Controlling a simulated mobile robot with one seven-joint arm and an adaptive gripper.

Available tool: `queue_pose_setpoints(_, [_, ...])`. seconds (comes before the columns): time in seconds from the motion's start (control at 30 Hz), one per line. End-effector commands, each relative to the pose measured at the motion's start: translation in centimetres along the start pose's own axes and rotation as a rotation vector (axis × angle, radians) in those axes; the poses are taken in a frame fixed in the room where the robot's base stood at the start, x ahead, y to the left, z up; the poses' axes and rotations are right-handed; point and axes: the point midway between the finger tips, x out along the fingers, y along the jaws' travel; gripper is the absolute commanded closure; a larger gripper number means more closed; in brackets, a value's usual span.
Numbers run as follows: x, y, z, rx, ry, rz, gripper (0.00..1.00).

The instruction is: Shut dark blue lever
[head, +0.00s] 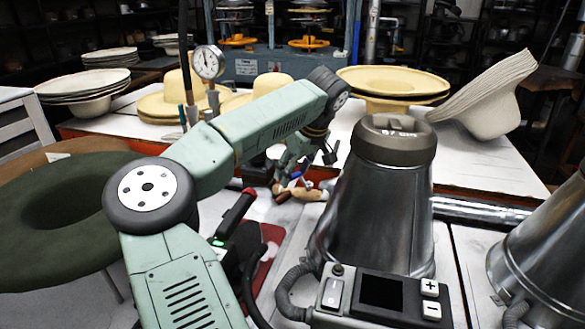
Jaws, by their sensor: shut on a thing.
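A small blue piece (295,178), which looks like the dark blue lever, shows at the fingertips. My gripper is shut on it. Small red and tan parts sit right beside the fingers. Most of the lever and its pivot are hidden, so its angle cannot be told.
A steel cone (375,205) with a dark cap and control box stands close right of my gripper. A red-and-black handle (238,212) rises in front. A pressure gauge (207,62), straw hats (395,82) and a green felt hat (60,215) surround the arm.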

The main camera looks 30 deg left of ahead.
Motion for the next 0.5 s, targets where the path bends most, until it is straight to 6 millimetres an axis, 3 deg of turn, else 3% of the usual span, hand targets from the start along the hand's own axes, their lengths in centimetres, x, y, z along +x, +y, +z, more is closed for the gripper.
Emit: queue_pose_setpoints(0.5, [-1.2, 1.1, 1.9, -0.396, 0.002, -0.163, 0.99])
